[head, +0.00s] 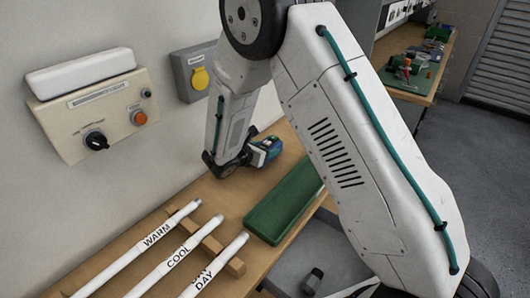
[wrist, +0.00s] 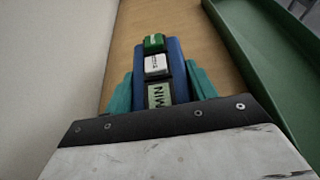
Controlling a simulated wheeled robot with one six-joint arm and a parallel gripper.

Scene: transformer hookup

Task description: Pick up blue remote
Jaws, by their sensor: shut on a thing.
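The blue remote (wrist: 177,61) is a slim blue bar with a green button, a white button and a pale panel reading "MIN". My gripper (wrist: 160,80) is shut on it in the wrist view, one teal finger on each side. The remote's near end is hidden behind the dark gripper body. In the head view my gripper (head: 259,153) is over the wooden bench near the wall, and the remote is small there between the fingers. I cannot tell whether the remote touches the bench.
A green tray (head: 287,202) lies on the bench (head: 215,195), right of my gripper. Several white tubes marked "WARM", "COOL" and "DAY" (head: 215,265) rest on a wooden rack at the front. A beige control box (head: 95,115) and grey socket with yellow cover (head: 200,78) are on the wall.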

